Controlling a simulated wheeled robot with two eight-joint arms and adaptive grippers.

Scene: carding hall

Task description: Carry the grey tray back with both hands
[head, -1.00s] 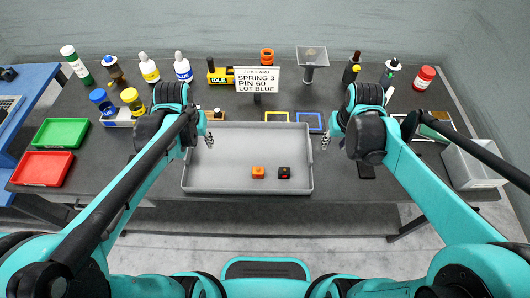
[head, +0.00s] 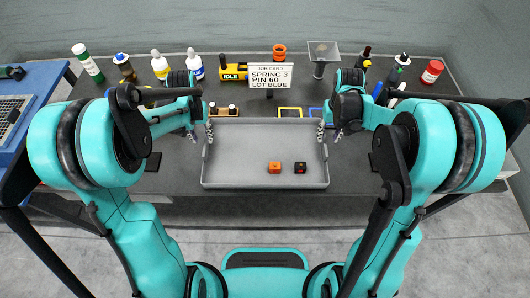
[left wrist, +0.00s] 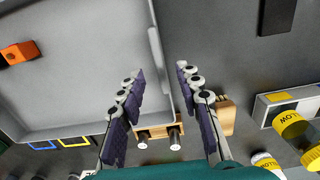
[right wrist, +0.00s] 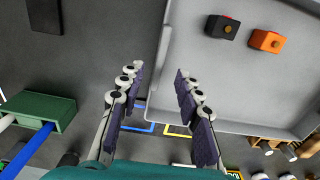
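The grey tray (head: 265,182) lies on the dark table, with an orange block (head: 275,168) and a black block (head: 300,167) inside near its front. My left gripper (head: 201,134) is at the tray's left wall. In the left wrist view its fingers (left wrist: 160,78) are apart, with the wall running between them. My right gripper (head: 329,134) is at the right wall. In the right wrist view its fingers (right wrist: 157,78) are also apart on either side of that wall. I cannot tell whether any finger touches the tray.
Yellow and blue frames (head: 290,112) lie just behind the tray. A small wooden rack (head: 222,111) is close to its back left corner. The table front is clear.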

